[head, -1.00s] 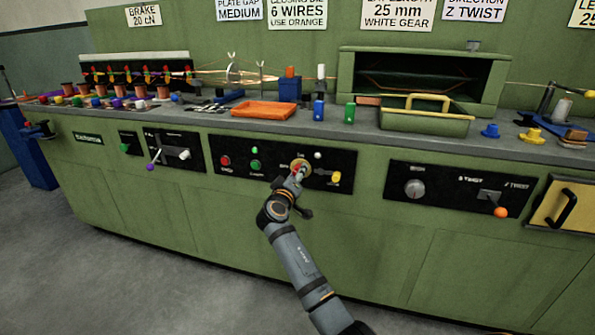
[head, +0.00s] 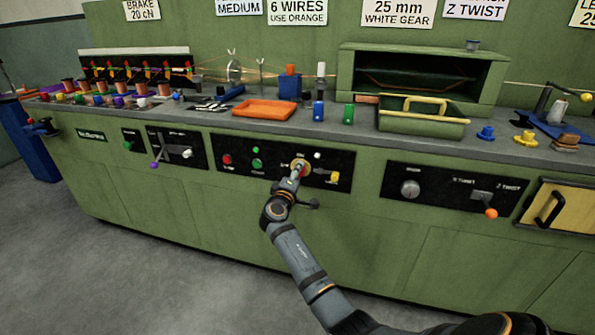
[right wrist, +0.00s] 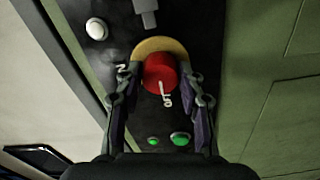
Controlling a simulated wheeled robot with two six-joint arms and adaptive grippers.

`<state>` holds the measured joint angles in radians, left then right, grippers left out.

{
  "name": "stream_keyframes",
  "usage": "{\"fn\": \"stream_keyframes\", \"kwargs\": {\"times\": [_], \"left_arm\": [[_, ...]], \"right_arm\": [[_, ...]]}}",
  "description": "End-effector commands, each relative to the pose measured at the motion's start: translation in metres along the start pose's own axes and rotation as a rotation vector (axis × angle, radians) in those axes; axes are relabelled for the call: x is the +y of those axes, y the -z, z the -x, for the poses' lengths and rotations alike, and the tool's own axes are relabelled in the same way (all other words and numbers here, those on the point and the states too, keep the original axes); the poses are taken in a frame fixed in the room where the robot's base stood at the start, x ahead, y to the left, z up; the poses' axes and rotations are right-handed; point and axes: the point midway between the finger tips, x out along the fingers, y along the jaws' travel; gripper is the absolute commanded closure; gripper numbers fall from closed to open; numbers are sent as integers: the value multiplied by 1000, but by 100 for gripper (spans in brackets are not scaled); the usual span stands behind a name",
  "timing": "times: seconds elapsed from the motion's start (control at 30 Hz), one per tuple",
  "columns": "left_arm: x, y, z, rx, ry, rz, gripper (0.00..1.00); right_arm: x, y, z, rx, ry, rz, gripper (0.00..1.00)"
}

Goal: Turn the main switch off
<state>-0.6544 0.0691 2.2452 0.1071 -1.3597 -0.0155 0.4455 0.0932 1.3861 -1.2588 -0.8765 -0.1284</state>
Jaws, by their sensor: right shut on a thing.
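The main switch is a red rotary knob (right wrist: 160,72) on a yellow round plate (right wrist: 158,46), set in a black panel. A white line on the knob points toward white lettering below it in the right wrist view, partly hidden. In the head view the yellow plate (head: 301,164) shows in the middle panel, and my gripper mostly covers the knob. My right gripper (right wrist: 162,94) is shut on the knob, one finger on each side; it also shows in the head view (head: 297,174). My left gripper is not in view.
A green button (head: 257,163) and a red button (head: 227,159) lie left of the switch; a yellow knob (head: 334,177) lies right. A selector lever with an orange ball (head: 491,213) is farther right. An orange tray (head: 265,110) stands on the counter above. The floor is clear at left.

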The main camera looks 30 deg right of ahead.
Motion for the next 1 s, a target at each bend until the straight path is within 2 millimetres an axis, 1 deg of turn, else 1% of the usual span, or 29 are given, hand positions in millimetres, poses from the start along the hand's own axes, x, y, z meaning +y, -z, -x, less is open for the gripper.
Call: {"fn": "stream_keyframes", "kwargs": {"times": [0.17, 0.57, 0.6, 0.7, 0.77, 1.0], "left_arm": [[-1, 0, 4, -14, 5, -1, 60], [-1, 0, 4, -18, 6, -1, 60], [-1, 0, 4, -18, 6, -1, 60], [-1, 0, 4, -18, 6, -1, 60], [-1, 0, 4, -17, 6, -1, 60], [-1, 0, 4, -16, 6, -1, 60]], "right_arm": [[0, 0, 0, 1, 1, 28, 93], [-1, 0, 0, 1, 0, 35, 93], [-1, 0, 0, 1, 0, 35, 60], [0, 0, 0, 1, 0, 35, 47], [0, 0, 0, 1, 0, 35, 38], [0, 0, 0, 0, 0, 34, 38]]}}
